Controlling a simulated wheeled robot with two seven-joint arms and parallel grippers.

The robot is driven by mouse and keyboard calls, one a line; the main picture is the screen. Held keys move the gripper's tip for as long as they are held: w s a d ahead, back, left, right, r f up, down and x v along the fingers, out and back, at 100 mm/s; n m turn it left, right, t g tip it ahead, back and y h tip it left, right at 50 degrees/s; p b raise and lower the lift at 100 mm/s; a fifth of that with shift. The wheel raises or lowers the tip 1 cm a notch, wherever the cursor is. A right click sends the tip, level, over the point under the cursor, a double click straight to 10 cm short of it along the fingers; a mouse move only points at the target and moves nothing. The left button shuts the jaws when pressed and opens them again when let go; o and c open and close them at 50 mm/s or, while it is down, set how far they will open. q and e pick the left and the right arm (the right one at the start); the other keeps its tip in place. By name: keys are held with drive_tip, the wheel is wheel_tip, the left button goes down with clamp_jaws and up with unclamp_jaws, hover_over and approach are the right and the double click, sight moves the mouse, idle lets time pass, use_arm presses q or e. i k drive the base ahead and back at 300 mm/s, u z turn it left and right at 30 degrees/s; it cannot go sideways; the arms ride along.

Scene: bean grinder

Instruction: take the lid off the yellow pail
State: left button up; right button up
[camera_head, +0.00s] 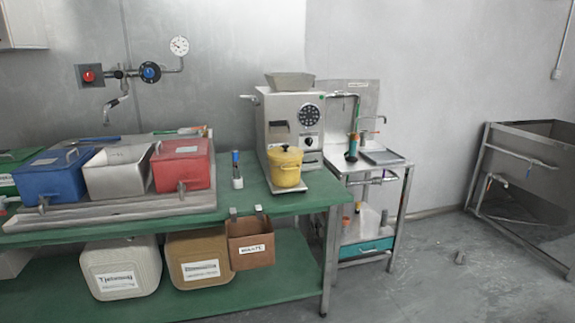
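The yellow pail (286,175) stands upright on a light plate at the front of the grey grinder, near the right end of the green bench. Its yellow lid (287,157) sits on top, with a small dark knob in the middle. Neither of my grippers shows in the head view.
The grey grinder (278,117) stands right behind the pail. Blue (50,178), silver (116,174) and red (181,168) bins sit farther left. A brown box (250,244) hangs at the green bench's (210,207) front edge.

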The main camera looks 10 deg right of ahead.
sight(285, 152)
drive_tip(key=u, duration=0.5)
drive_tip(key=i, duration=2.1)
drive_tip(key=z, duration=0.65)
